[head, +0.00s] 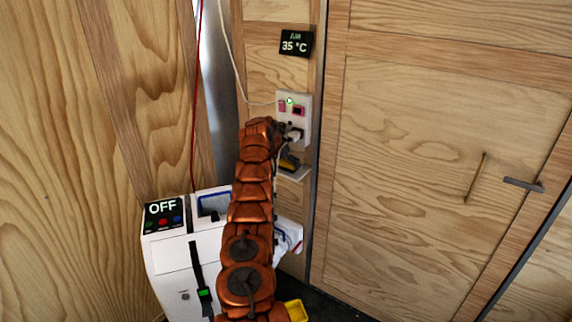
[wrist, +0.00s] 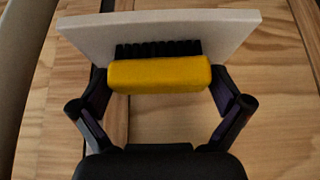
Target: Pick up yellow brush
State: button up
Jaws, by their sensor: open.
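The yellow brush (wrist: 160,75) has a yellow block body and black bristles, and lies against a small white shelf (wrist: 205,22). In the head view the yellow brush (head: 289,163) is partly hidden by my arm, on the white shelf (head: 298,174) below the socket panel. My gripper (wrist: 158,85) is open, with one finger on each side of the brush's yellow body. The fingertips look very close to its ends; I cannot tell whether they touch it. In the head view my arm covers part of this area.
A white socket panel (head: 303,115) with a plugged cable is just above the shelf. A white machine (head: 170,255) with an "OFF" display stands lower left. A yellow container (head: 296,311) is on the floor. A wooden door (head: 430,150) fills the right side.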

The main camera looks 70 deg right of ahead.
jog(key=shift+d+f, duration=0.1)
jog(key=shift+f, duration=0.1)
jog(key=shift+c, duration=0.4)
jog(key=c, duration=0.7)
jog(key=shift+r, duration=0.2)
